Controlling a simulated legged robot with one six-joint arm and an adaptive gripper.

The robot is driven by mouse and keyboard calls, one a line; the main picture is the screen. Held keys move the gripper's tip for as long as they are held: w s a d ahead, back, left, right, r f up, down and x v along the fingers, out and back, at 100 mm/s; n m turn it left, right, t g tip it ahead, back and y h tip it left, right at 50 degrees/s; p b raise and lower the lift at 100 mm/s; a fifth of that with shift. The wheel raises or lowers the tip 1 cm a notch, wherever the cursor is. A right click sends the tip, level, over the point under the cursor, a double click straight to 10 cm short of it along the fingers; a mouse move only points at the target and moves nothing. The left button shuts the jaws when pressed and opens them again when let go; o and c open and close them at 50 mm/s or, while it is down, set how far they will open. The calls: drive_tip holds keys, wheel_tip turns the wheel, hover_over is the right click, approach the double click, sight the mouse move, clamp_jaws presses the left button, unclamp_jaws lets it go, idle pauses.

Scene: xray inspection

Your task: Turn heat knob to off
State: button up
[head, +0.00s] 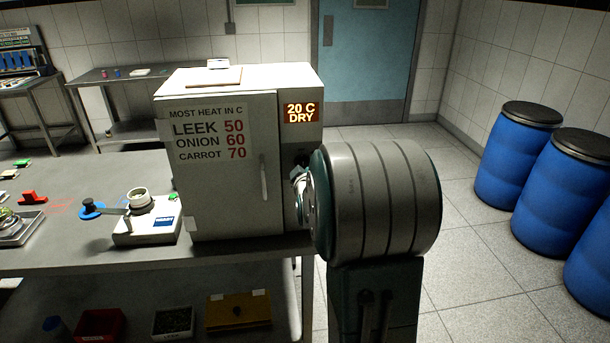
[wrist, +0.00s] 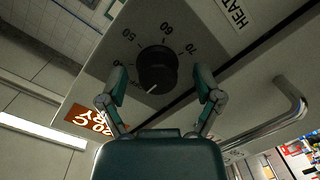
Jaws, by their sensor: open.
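The heat knob (wrist: 157,69) is a round black dial on the oven's pale panel in the wrist view. Its white pointer line is at its lower left edge, away from the printed 50, 60 and 70. In the head view my arm hides the knob and most of the gripper. The oven (head: 232,215) has its door shut, and its display (head: 301,112) reads 20 C DRY.
A door handle bar (wrist: 280,120) juts out right of the gripper in the wrist view. A scale with a bowl (head: 150,225) stands on the steel table (head: 100,255) left of the oven. Blue drums (head: 515,165) stand at the right, with clear floor before them.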

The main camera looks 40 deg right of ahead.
drive_tip(key=v, duration=1.1)
drive_tip(key=shift+s+a, duration=0.2)
drive_tip(key=s+a+m+g+y, duration=0.1)
drive_tip(key=s+a+g+y, duration=0.15)
drive_tip(key=a, duration=0.55)
drive_tip(key=s+a+g+y, duration=0.15)
drive_tip(key=a+y, duration=0.25)
drive_tip(key=a, duration=0.5)
drive_tip(key=s+a+m+g+y, duration=0.1)
drive_tip(key=s+a+g, duration=0.1)
drive_tip(key=s+a, duration=0.2)
drive_tip(key=s+a+g+y, duration=0.1)
drive_tip(key=s+a, duration=0.3)
drive_tip(key=s, duration=0.5)
drive_tip(key=shift+a+f+m+g, duration=0.15)
drive_tip(key=shift+a+m+g, duration=0.25)
drive_tip(key=shift+g, duration=0.4)
drive_tip(key=shift+s+y, duration=0.1)
drive_tip(key=shift+y, duration=0.15)
